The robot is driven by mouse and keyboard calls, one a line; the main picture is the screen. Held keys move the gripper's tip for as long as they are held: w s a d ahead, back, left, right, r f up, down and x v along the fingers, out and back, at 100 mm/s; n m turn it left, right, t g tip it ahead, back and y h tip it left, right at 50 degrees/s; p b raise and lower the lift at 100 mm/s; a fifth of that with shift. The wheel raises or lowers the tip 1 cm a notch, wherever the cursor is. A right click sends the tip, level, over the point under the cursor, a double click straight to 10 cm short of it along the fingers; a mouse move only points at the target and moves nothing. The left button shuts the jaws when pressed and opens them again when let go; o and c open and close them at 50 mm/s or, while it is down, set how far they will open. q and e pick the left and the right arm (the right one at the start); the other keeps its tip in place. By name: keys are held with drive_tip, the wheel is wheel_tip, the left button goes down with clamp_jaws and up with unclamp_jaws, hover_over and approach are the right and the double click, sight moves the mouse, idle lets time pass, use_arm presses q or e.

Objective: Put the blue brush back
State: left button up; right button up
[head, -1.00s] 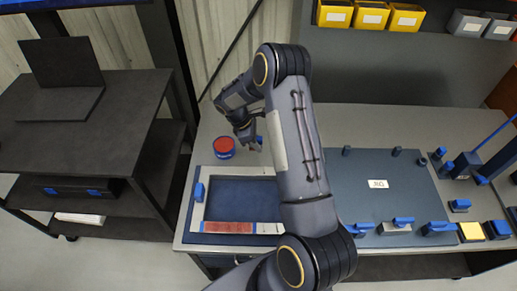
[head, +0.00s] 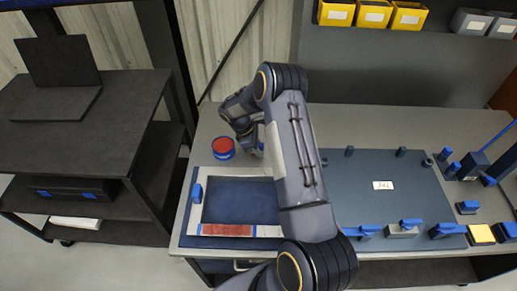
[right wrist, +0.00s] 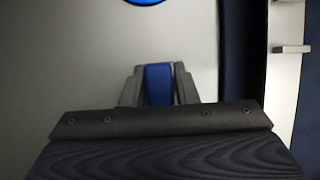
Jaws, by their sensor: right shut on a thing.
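My right gripper (head: 257,152) is low over the bench, just right of the round blue tin with a red top (head: 223,147). In the right wrist view the gripper (right wrist: 158,88) is shut on a blue piece (right wrist: 158,84), which I take to be the blue brush's handle. The rest of the brush is hidden behind the gripper and arm. I cannot tell whether it touches the bench. The tin's blue edge shows at the top of the wrist view (right wrist: 146,1). My left gripper is out of view.
A framed screen (head: 196,214) lies in front of the gripper, with a red strip (head: 227,230) along its near side. A dark blue-grey board (head: 400,211) with clamps lies at right. A dark cart (head: 135,125) stands left. Bare bench (head: 207,125) surrounds the tin.

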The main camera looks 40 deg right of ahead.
drive_tip(key=o, duration=1)
drive_tip(key=shift+r+p, duration=0.25)
drive_tip(key=shift+p, duration=0.05)
drive_tip(key=b+v, duration=0.2)
drive_tip(key=v, duration=1)
drive_tip(key=s+a+r+m+t+y, duration=0.2)
drive_tip(key=s+a+r+m+t, duration=0.15)
drive_tip(key=s+r, duration=0.5)
drive_tip(key=s+a+r+m+t+y, duration=0.1)
drive_tip(key=s+a+m, duration=0.1)
drive_tip(key=s+a, duration=0.2)
drive_tip(key=s+a+r+m+t+y, duration=0.2)
drive_tip(key=s+a, duration=0.3)
drive_tip(key=s, duration=0.4)
drive_tip(key=s+a+r+m+t+y, duration=0.2)
drive_tip(key=s+a+m, duration=0.2)
drive_tip(key=s, duration=0.3)
drive_tip(key=shift+s+a+r, duration=0.15)
drive_tip(key=shift+s+a, duration=0.25)
drive_tip(key=shift+a, duration=0.3)
